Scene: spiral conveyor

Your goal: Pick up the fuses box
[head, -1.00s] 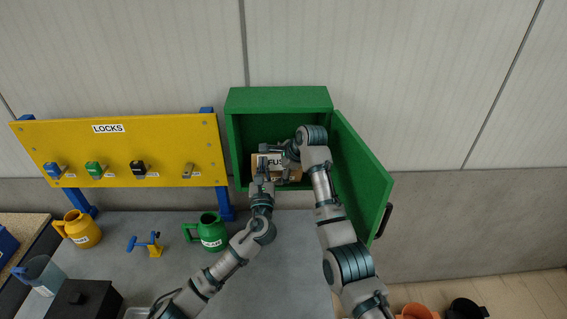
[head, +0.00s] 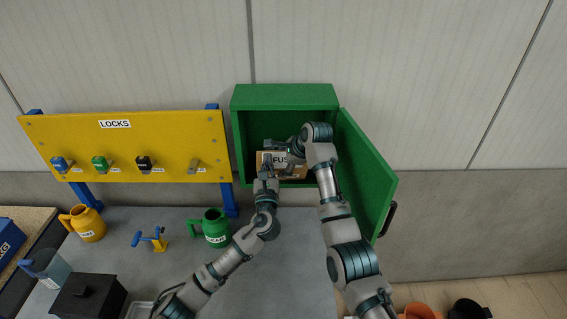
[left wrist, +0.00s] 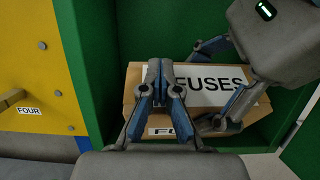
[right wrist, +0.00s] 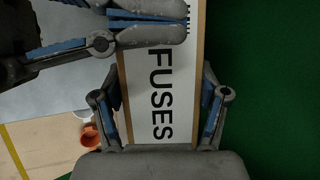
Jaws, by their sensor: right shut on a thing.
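The fuses box (head: 296,171) is a brown carton with a white FUSES label, inside the open green cabinet (head: 284,97). It also shows in the left wrist view (left wrist: 212,88) and the right wrist view (right wrist: 165,80). My right gripper (right wrist: 160,97) is shut on the box, with one finger along each side. My left gripper (left wrist: 161,68) is shut, its fingers together in front of the label's left part. In the right wrist view the left gripper (right wrist: 185,22) crosses the box's upper end. My arms hide part of the box in the head view.
The cabinet door (head: 365,175) stands open to the right. A yellow LOCKS board (head: 125,145) with several locks is at the left. A green jug (head: 214,228), a yellow jug (head: 86,224) and a black box (head: 88,298) stand on the grey table (head: 290,270).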

